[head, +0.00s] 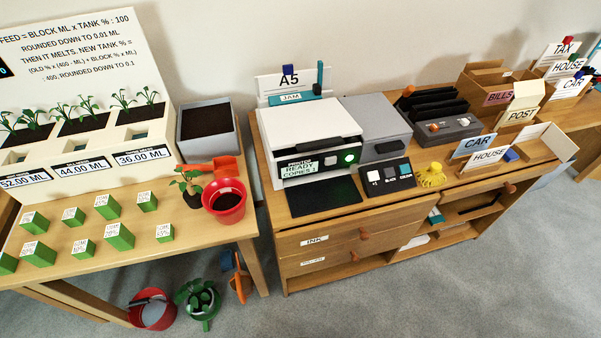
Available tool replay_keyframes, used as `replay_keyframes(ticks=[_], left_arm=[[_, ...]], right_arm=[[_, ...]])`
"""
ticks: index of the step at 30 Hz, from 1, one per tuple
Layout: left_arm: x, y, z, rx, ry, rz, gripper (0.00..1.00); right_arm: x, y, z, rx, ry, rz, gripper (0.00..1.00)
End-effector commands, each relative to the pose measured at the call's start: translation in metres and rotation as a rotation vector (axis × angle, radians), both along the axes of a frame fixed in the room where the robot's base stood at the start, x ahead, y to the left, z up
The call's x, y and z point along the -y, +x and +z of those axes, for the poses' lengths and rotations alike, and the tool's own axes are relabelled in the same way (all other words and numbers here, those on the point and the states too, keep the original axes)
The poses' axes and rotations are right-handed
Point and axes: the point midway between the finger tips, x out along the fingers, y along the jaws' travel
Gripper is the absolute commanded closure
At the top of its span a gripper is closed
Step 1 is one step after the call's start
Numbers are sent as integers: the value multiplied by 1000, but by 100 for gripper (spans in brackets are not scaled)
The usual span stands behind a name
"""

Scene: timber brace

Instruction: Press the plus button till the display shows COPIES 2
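A white printer (308,125) stands on the wooden desk in the middle of the head view. Its front display (300,170) reads READY with a COPIES line below; the digit is small and looks like 1. To the right of the printer's dark output tray (323,195) lies a black button panel (388,180). The panel has a white button (374,175) with what looks like a +1 label, a dark button labelled BLACK, and a teal button labelled COLOUR. Neither of my grippers is in view.
A yellow object (432,176) sits right of the panel. A grey box (375,125) stands beside the printer. CAR and HOUSE signs (487,157) stand further right. On the left table are green blocks (119,236) and a red pot (224,203). Buckets stand on the floor.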

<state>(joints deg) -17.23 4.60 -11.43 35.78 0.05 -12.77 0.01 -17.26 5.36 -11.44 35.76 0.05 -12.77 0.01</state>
Motion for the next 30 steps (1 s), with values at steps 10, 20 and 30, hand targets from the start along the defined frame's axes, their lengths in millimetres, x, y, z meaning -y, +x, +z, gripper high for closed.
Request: replay_keyframes(ticks=[10,20,30], left_arm=[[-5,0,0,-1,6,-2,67],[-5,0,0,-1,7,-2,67],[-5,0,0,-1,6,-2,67]], right_arm=[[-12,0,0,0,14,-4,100],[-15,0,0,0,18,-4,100],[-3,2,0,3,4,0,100]])
